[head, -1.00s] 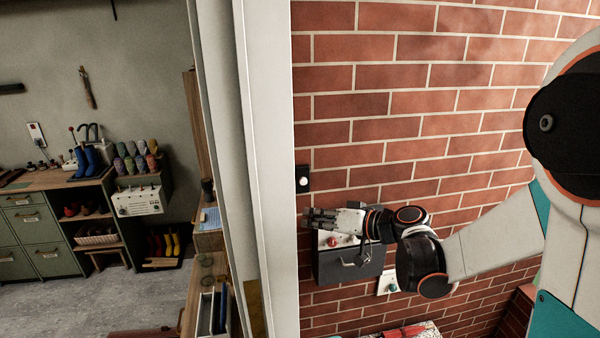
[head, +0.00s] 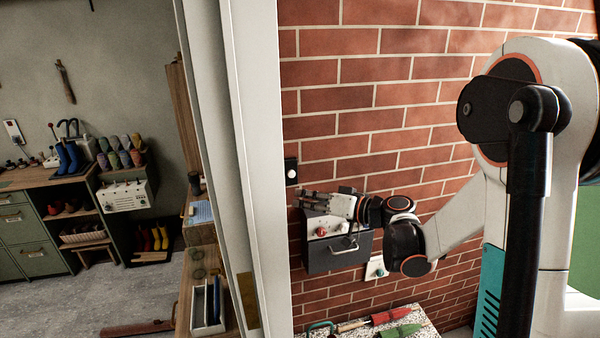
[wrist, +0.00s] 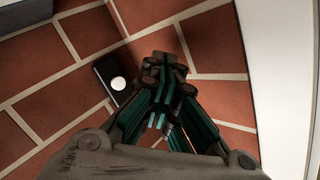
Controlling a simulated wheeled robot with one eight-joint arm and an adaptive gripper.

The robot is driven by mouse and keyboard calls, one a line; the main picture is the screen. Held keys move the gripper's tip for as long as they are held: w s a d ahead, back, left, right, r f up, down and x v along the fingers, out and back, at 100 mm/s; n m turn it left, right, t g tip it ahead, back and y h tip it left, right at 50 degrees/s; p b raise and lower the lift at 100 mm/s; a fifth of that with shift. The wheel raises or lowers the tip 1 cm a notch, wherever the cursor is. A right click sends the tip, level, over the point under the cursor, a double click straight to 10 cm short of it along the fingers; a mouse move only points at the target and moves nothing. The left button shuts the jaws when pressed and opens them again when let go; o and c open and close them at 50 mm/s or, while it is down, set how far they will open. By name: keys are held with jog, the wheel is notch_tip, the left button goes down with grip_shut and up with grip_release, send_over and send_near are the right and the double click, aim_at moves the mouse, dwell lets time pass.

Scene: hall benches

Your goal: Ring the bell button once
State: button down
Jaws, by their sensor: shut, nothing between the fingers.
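A small black plate with a round white button (head: 291,172), which looks like the bell button, is fixed to the brick wall beside the white door frame. It also shows in the wrist view as a dark plate with a white button (wrist: 118,83), left of the fingertips. My gripper (head: 302,200) is shut and empty, a little below and right of the plate in the head view. In the wrist view my gripper's fingertips (wrist: 165,66) are together in front of the brick, with a gap in the picture between them and the button. The button is unobstructed.
Below my gripper, a grey wall box (head: 338,257) carries a red knob and a handle. The white door frame (head: 245,150) stands close left. A speckled bench top (head: 425,325) holds tools below.

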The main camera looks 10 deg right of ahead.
aim_at(291, 174)
jog(key=w, duration=0.7)
jog(key=shift+w, duration=0.15)
dwell(1.3)
jog(key=shift+w+a+f, duration=0.1)
jog(key=shift+w, duration=0.35)
jog(key=shift+w+b, duration=0.35)
jog(key=shift+w, duration=0.1)
dwell(0.6)
jog(key=shift+s, duration=0.9)
